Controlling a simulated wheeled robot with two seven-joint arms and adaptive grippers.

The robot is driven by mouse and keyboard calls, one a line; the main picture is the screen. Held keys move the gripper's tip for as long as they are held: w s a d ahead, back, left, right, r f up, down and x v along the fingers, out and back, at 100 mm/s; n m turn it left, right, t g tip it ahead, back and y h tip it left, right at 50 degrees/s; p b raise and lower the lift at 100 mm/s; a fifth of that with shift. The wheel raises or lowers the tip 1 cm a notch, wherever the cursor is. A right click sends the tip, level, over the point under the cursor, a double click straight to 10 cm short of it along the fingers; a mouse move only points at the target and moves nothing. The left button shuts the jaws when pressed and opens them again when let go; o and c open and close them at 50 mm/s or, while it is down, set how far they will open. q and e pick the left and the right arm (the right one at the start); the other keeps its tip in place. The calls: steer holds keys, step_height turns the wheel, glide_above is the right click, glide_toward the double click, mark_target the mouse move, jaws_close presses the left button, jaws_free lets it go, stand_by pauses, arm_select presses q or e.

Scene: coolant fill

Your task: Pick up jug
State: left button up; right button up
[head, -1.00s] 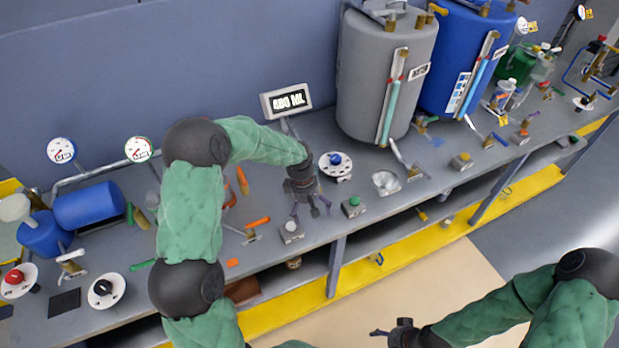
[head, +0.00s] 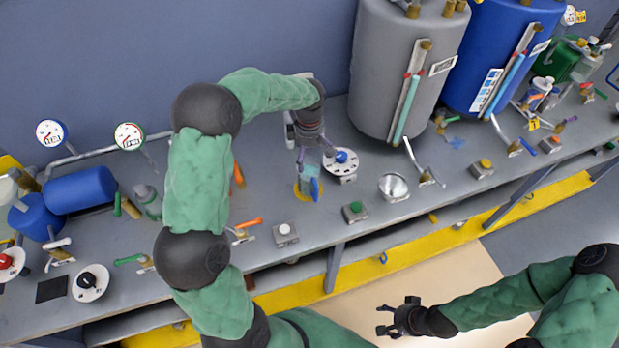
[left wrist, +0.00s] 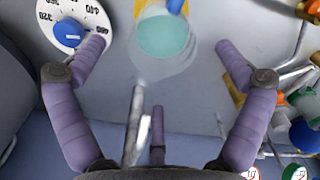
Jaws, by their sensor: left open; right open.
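The jug (head: 308,181) is a small clear vessel with a blue handle, standing upright on a yellow ring on the bench in the head view. In the left wrist view the jug (left wrist: 165,38) holds teal liquid and sits near the top centre. My left gripper (head: 306,150) is open just behind the jug. In the left wrist view its purple fingers (left wrist: 160,50) are spread on either side of the jug, apart from it; the jug's top is partly cut off. My right gripper (head: 386,320) is open and empty, in front of the bench.
A blue-knobbed dial (head: 342,160) stands close right of the jug. A metal funnel (head: 393,187), a green button box (head: 354,211) and a white button box (head: 286,234) are nearby. The grey tank (head: 400,75) rises behind at right.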

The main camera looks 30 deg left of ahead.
mark_target(309, 166)
arm_select(q)
steer(key=shift+s+f+b, duration=0.1)
steer(key=shift+f+b, duration=0.35)
steer(key=shift+f, duration=2.45)
steer(key=shift+c, duration=0.3)
steer(key=shift+r, duration=0.1)
steer(key=c, duration=1.6)
steer(key=shift+r, duration=0.1)
steer(key=shift+c, duration=0.2)
